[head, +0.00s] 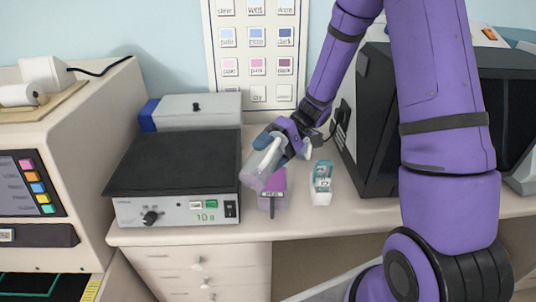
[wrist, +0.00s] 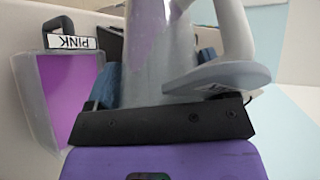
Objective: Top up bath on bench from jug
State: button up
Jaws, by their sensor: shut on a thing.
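My gripper (head: 288,136) is shut on a translucent jug (head: 259,167), held tilted with its mouth end down to the left. The jug fills the middle of the wrist view (wrist: 150,62), with purple liquid inside along one side. The bath (head: 266,204), a clear open box with purple-pink liquid, stands on the bench just below the jug. In the wrist view the bath (wrist: 34,108) is at left, with a tag reading PINK on its rim. The jug overlaps the bath in the head view. I cannot tell whether liquid is flowing.
A black appliance (head: 372,130) stands at right. The bench's front edge is near.

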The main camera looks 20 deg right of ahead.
jog(key=shift+r+h, duration=0.25)
jog(key=shift+h, duration=0.05)
jog(key=shift+s+a+r, duration=0.1)
jog(key=shift+s+a+r+n+t+h, duration=0.15)
jog(key=shift+r+n+t+h, duration=0.2)
jog(key=shift+t+h, duration=0.2)
jog(key=shift+r+h, duration=0.2)
jog(key=shift+h, duration=0.15)
jog(key=t+h, duration=0.1)
jog(key=r+n+t+h, duration=0.1)
jog(key=shift+s+a+r+h, duration=0.1)
jog(key=shift+s+a+h, duration=0.05)
jog(key=shift+h, duration=0.15)
